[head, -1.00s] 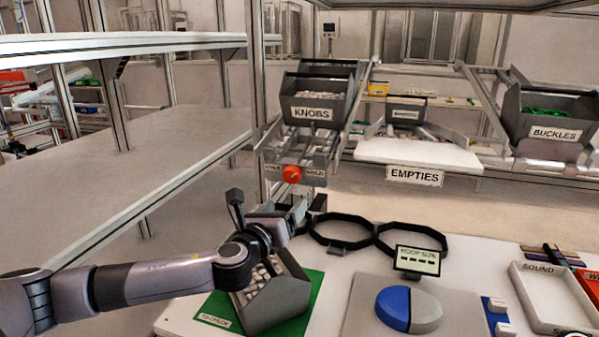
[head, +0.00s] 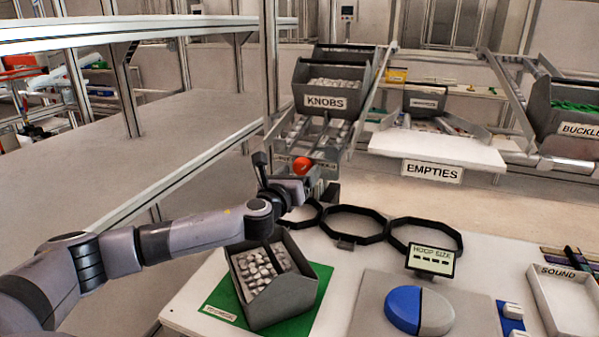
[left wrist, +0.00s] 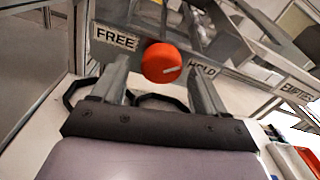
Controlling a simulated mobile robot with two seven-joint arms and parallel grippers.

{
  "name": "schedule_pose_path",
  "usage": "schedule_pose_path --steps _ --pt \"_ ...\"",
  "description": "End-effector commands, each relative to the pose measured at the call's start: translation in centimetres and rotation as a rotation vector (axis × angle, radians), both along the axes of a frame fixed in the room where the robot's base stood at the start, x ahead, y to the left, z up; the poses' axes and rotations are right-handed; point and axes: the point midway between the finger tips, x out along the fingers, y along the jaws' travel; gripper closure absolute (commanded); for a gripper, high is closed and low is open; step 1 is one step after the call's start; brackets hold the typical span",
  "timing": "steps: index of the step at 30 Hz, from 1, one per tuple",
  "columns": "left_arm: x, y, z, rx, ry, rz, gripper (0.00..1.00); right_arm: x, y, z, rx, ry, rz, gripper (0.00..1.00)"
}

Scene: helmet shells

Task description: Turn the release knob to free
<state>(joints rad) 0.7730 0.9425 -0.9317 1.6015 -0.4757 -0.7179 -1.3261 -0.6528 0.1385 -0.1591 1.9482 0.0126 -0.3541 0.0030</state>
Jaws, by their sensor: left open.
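The release knob (head: 302,166) is round and orange-red, on the front of the rack below the KNOBS bin. In the left wrist view the knob (left wrist: 162,63) has a pale pointer line aimed right, toward the HOLD label (left wrist: 201,70). The FREE label (left wrist: 115,38) is on its left. My left gripper (head: 312,187) is just in front of and below the knob. In the left wrist view its open fingers (left wrist: 160,85) stand on either side of the knob, with gaps visible; contact cannot be told. My right gripper is not in view.
The KNOBS bin (head: 335,86) sits above on the sloped rack. A grey bin of knobs (head: 284,300) stands on a green mat (head: 222,308) below my left arm. Black hoops (head: 352,226) lie on the white table behind it. An EMPTIES shelf (head: 440,150) is at right.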

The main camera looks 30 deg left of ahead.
Motion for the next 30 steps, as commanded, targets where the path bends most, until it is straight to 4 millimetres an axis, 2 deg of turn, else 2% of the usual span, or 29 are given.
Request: schedule_pose_path --steps 13,18,30 --pt "0.71 0.08 0.00 -0.001 0.000 -0.001 0.27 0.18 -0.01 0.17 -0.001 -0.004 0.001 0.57" --pt "0.70 0.09 0.00 -0.001 0.000 -0.001 0.82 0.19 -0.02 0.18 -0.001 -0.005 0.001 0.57" --pt "0.67 0.11 -0.11 -0.022 -0.004 -0.004 0.82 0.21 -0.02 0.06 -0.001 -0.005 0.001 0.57"
